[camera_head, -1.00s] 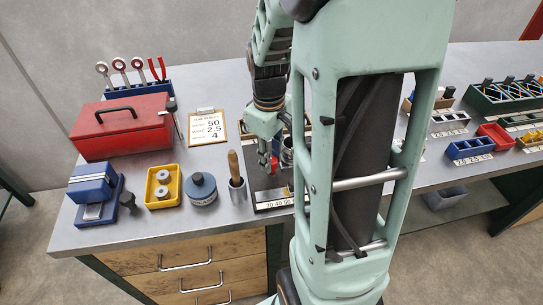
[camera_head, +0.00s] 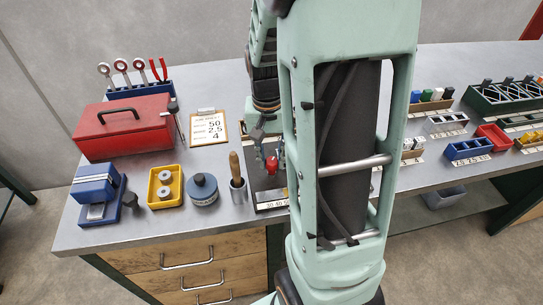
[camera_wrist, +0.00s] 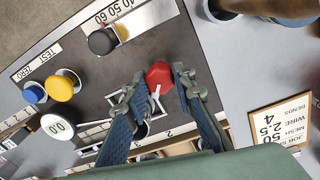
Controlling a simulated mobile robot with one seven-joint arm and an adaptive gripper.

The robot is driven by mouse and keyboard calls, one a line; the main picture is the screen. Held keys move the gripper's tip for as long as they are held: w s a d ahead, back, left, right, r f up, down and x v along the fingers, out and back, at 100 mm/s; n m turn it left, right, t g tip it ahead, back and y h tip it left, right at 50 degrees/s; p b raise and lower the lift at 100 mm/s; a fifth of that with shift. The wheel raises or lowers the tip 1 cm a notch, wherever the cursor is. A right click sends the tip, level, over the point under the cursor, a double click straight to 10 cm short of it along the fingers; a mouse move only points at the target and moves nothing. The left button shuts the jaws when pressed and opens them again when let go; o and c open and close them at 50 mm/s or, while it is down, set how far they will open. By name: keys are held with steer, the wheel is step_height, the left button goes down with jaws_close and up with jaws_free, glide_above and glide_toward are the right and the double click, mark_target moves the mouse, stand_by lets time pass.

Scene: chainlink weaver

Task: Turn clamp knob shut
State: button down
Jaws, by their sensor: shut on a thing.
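The red clamp knob (camera_wrist: 158,74) is on the dark fixture plate (camera_wrist: 135,50), between my fingers in the wrist view. A pale bar shows just below it. My gripper (camera_wrist: 159,83) has one blue-grey finger on each side of the knob and is shut on it. In the head view the red knob (camera_head: 271,164) shows below my gripper (camera_head: 268,148), left of my arm. My arm hides much of the fixture there, and the knob's angle cannot be told.
On the fixture are a black knob (camera_wrist: 102,41), yellow button (camera_wrist: 61,88), blue button (camera_wrist: 34,93) and white 0.0 dial (camera_wrist: 57,127).

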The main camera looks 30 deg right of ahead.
mark_target(270, 160)
steer(key=shift+m+p, duration=0.35)
steer(key=shift+m, duration=1.55)
steer(key=c, duration=1.6)
jaws_free()
step_height(270, 160, up, 12)
steer(key=shift+w+a, duration=0.15)
steer(key=shift+w, duration=0.05)
steer(key=shift+r, duration=0.1)
